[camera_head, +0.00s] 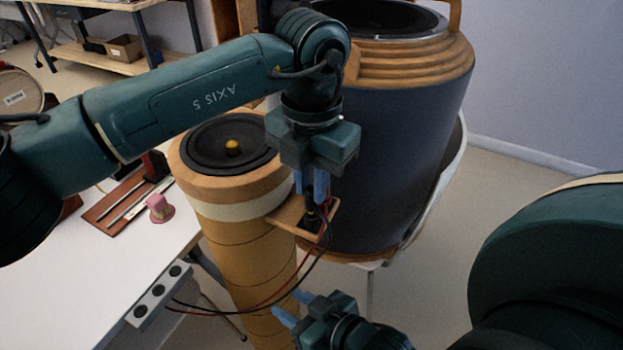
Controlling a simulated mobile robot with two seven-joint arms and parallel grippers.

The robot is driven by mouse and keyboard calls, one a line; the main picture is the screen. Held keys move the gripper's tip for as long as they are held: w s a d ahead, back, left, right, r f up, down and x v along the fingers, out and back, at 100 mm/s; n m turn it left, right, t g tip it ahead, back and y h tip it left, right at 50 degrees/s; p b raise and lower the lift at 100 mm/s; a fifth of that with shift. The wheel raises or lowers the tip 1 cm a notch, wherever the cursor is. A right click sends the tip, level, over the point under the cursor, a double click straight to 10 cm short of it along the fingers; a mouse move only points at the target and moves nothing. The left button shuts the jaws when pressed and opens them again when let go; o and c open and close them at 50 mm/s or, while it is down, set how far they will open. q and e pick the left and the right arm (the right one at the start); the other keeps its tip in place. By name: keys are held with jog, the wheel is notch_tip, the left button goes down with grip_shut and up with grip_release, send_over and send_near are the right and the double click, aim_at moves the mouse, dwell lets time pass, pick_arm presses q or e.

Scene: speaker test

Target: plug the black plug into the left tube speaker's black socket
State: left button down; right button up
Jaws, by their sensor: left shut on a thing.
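The left tube speaker (233,240) is a tan cardboard tube with a black cone on top and a small wooden shelf (286,214) on its right side. The black socket (311,222) sits on that shelf. My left gripper (313,190) points down over the shelf, its blue fingers shut on the black plug (312,204), which is mostly hidden. The plug is right above or at the socket; I cannot tell whether it is in. My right gripper (293,308) is low in front of the tube, its blue fingers apart and empty.
Red and black wires (312,264) loop from the shelf down to the left, towards the white table's edge with its socket strip (157,292). A large dark speaker (400,140) stands close behind. A pink object (159,208) lies on the table. Floor at right is clear.

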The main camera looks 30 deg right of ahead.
dwell(0.4)
pick_arm(q)
jog(key=shift+f, duration=0.1)
jog(key=shift+f+b, duration=0.75)
jog(key=shift+b, duration=0.1)
jog(key=c, duration=1.3)
grip_release()
